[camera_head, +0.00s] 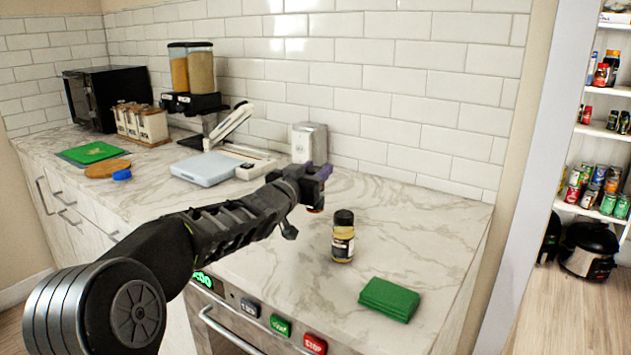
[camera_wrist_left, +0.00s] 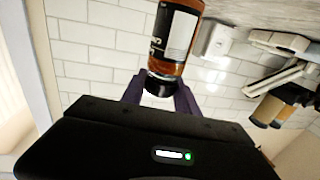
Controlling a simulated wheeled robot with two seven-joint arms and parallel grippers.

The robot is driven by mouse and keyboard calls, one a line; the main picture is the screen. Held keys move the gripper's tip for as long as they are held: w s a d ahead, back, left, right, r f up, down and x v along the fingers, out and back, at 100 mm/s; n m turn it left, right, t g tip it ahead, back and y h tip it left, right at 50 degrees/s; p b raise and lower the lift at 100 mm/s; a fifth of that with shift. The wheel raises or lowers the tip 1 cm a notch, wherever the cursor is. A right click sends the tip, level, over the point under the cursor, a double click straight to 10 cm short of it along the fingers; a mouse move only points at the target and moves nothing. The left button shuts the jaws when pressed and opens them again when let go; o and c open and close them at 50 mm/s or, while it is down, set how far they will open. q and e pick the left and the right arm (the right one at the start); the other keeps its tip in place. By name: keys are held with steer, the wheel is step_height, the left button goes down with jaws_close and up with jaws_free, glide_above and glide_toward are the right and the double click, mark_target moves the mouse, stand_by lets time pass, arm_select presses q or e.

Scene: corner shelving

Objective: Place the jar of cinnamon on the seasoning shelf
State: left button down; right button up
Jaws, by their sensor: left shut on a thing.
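My left gripper (camera_head: 316,180) is above the marble counter, shut on a jar. In the left wrist view, the jar (camera_wrist_left: 174,40) has brown contents, a dark and white label and a black lid; the fingers are around it near the lid. I take it for the cinnamon; its label is not readable. In the head view the gripper mostly hides it, with a small brown part (camera_head: 316,209) showing below. The shelving (camera_head: 604,133) at the far right holds small jars and cans; which level is for seasoning is not marked. My right gripper is out of view.
Another black-lidded jar (camera_head: 343,242) with yellowish contents stands on the counter near a green folded cloth (camera_head: 389,298). A white canister (camera_head: 309,142) and a scale (camera_head: 206,168) are farther back. A pale wall edge (camera_head: 541,150) stands between counter and shelving.

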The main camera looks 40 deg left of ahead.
arm_select(q)
step_height(320, 180, up, 6)
steer(key=shift+r+p, duration=0.1)
steer(key=shift+p, duration=1)
